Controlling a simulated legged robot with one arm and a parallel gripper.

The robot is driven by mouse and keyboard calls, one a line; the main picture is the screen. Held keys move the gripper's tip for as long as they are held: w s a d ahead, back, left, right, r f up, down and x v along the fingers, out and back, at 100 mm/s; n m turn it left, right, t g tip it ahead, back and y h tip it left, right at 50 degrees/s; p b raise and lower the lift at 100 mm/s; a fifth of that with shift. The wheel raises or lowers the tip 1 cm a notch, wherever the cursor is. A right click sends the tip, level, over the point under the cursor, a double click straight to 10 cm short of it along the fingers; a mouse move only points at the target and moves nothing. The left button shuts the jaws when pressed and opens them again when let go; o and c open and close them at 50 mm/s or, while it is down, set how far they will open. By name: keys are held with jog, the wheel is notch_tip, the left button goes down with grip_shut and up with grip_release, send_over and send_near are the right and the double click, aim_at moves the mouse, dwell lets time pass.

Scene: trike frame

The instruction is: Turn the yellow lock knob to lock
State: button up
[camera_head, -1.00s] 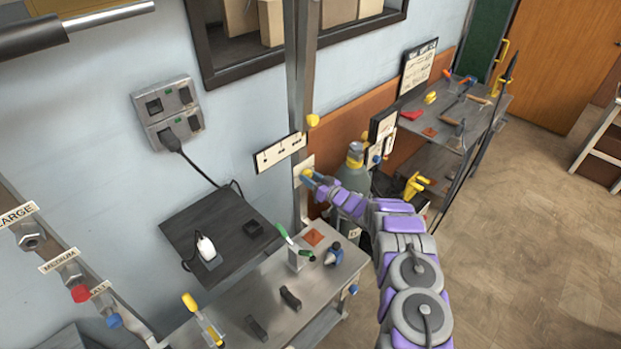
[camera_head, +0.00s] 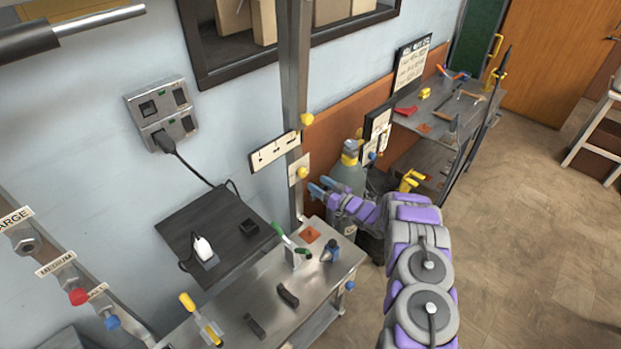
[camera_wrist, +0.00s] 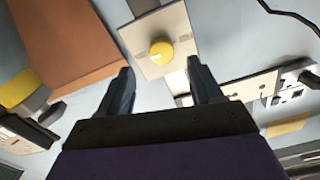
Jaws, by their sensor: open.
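The yellow lock knob (camera_head: 302,172) is on a pale plate (camera_head: 294,165) on the metal post. It also shows in the wrist view (camera_wrist: 161,53), round, with a small pale mark on its face and faint lettering on the plate at both sides; I cannot read the lettering. My gripper (camera_head: 320,187) is open and empty, just right of and below the knob in the head view. In the wrist view, the knob lies between and beyond the two fingertips (camera_wrist: 159,70), and neither finger appears to touch it.
Another yellow knob (camera_head: 306,119) sits higher on the post (camera_head: 293,60). A grey-green gas cylinder (camera_head: 349,178) stands right of my fingers. A metal workbench (camera_head: 275,290) with tools is below, and a dark shelf (camera_head: 205,225) is at left. Open floor lies right.

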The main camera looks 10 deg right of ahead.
jog(key=p+v, duration=0.1)
jog(key=v, duration=0.9)
jog(key=shift+s+d+f, duration=0.1)
jog(key=w+d+r+m+g+h, duration=0.15)
jog(key=w+d+r+h, duration=0.3)
jog(key=r+h, duration=0.45)
jog(key=s+d+r+m+g+h, duration=0.2)
jog(key=s+r+g+h, duration=0.15)
jog(key=s+r, duration=0.7)
jog(key=s+a+r+g, duration=0.3)
jog(key=s+a, duration=0.2)
jog(key=s, duration=1)
jog(key=s+a+r+m+g+y, duration=0.1)
jog(key=s+a+r+g, duration=0.2)
jog(key=s, duration=1.2)
jog(key=s+a+r+g+y, duration=0.1)
jog(key=s+a+r+g, duration=0.2)
jog(key=s, duration=1.2)
jog(key=a+g, duration=0.2)
jog(key=a, duration=0.3)
jog(key=shift+s+a+r, duration=0.25)
jog(key=shift+s+a, duration=0.15)
